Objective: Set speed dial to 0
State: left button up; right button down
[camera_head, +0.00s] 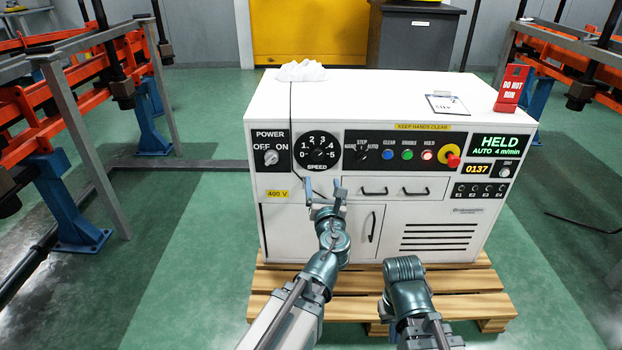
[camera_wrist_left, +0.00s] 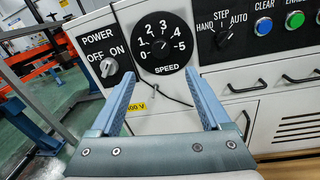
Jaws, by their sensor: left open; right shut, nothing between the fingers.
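The round black speed dial (camera_head: 319,152) is on the left of the white cabinet's front, marked 0 to 5, with a knob in its middle. It also shows near the top of the left wrist view (camera_wrist_left: 160,43); I cannot tell for certain which number the knob points at. My left gripper (camera_head: 325,188) is open and empty, just below the dial in the head view. In the left wrist view its blue-grey fingers (camera_wrist_left: 160,82) stand apart below the dial, not around the knob. My right arm shows at the bottom of the head view, but its gripper does not.
Left of the dial is the power switch (camera_head: 270,157); right of it are the mode selector (camera_head: 362,155), coloured buttons and a red stop knob (camera_head: 453,160). The screen (camera_head: 495,146) reads HELD, AUTO 4 m/min. A dark cable hangs down beside the dial.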

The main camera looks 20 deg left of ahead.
aim_at(318, 156)
pick_arm(q)
jog(key=shift+f+m, duration=0.15)
jog(key=shift+m, duration=0.25)
jog(key=x, duration=1.3)
jog(key=shift+w+a, duration=0.1)
jog(key=shift+w, duration=0.3)
grip_shut()
